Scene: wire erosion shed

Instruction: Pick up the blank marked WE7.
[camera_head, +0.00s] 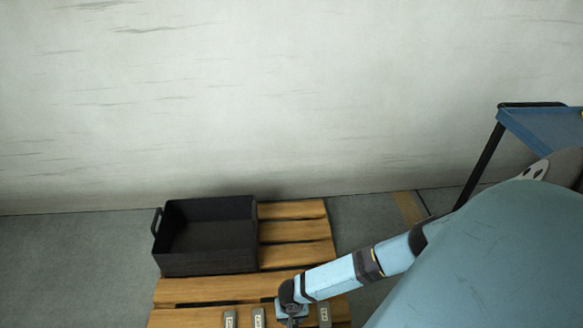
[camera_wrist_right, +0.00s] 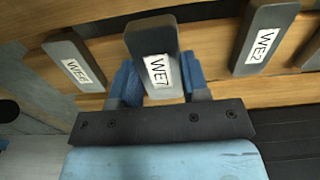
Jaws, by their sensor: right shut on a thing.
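The blank marked WE7 (camera_wrist_right: 153,42) is a grey block with a white label, in the middle of the right wrist view. My right gripper (camera_wrist_right: 159,82) is shut on it, with one blue finger against each side. In the head view my right gripper (camera_head: 291,311) is low over the pallet, and I cannot make out WE7 there. Whether WE7 touches the slats is not clear. My left gripper is not in view.
A blank marked WE2 (camera_wrist_right: 264,40) and another with a hard-to-read label (camera_wrist_right: 74,62) lie on either side. The wooden pallet (camera_head: 292,210) bears a black open bin (camera_head: 208,264) at the back left. A blue-topped cart (camera_head: 545,128) stands at right.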

